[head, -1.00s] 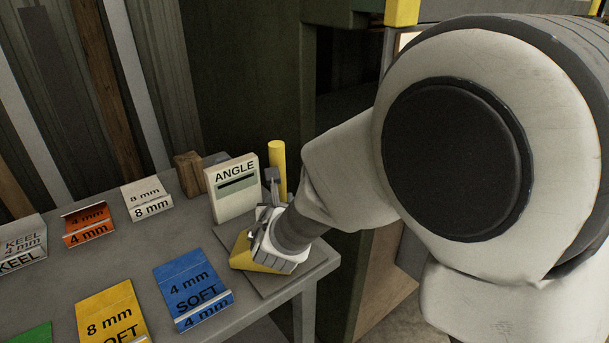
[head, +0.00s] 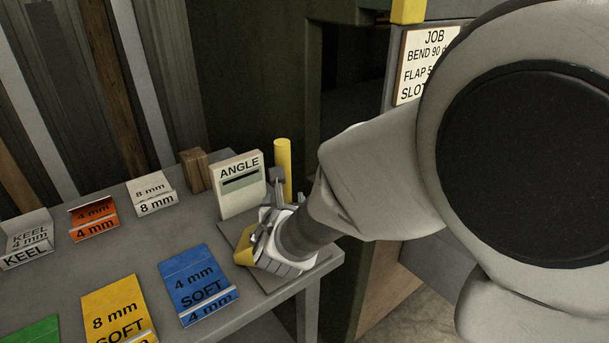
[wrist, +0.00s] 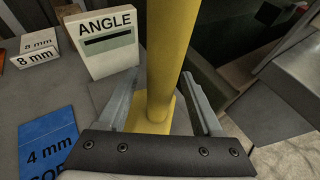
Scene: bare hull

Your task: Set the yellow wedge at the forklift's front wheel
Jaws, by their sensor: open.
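A yellow upright post (head: 283,165) with a wider yellow foot stands at the right end of the grey bench. In the wrist view the post (wrist: 172,60) rises between the two fingers of my gripper (wrist: 160,98), which are open with a gap on each side. In the head view my gripper (head: 270,200) is low over the bench corner and hides the post's lower part. A yellow piece (head: 243,250) shows at its left side; I cannot tell whether it joins the post. No forklift wheel is recognisable.
An ANGLE block (head: 238,190) stands close left of the post, with a wooden block (head: 195,172) behind. Bent labelled plates, including a blue one (head: 195,280) and a yellow one (head: 115,305), lie on the bench (head: 140,235). A JOB sign (head: 425,65) is at back right.

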